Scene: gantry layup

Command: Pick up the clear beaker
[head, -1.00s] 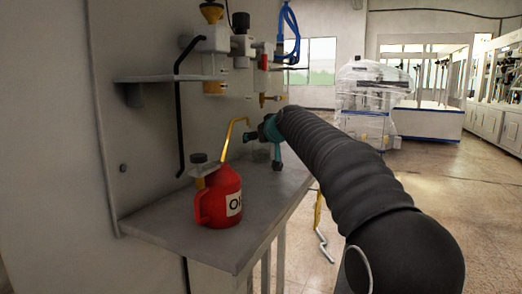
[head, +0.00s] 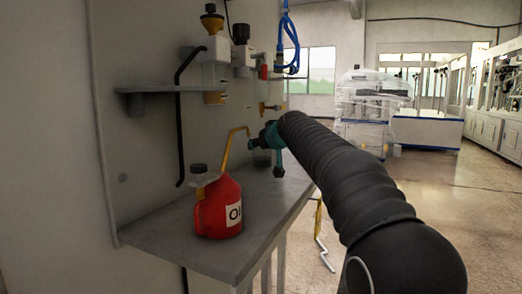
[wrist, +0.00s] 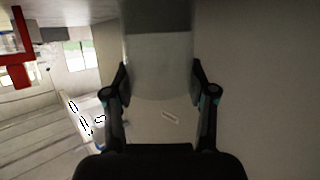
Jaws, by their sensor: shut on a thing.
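The clear beaker (wrist: 160,55) fills the upper middle of the wrist view, between the two dark fingers. It is pale and see-through, and its far outline blends into the grey behind it. My gripper (wrist: 157,80) is shut on it, one finger on each side. In the head view my gripper (head: 268,138) is low over the far part of the grey shelf (head: 215,252). A small part of the beaker (head: 261,161) shows there, mostly hidden. I cannot tell whether its base touches the shelf.
A red oil can (head: 219,212) with a long yellow spout stands on the near part of the shelf, its spout reaching close to my gripper. Wall fittings (head: 214,80) and a blue hose (head: 290,35) are above. Open floor (head: 435,205) lies to the right.

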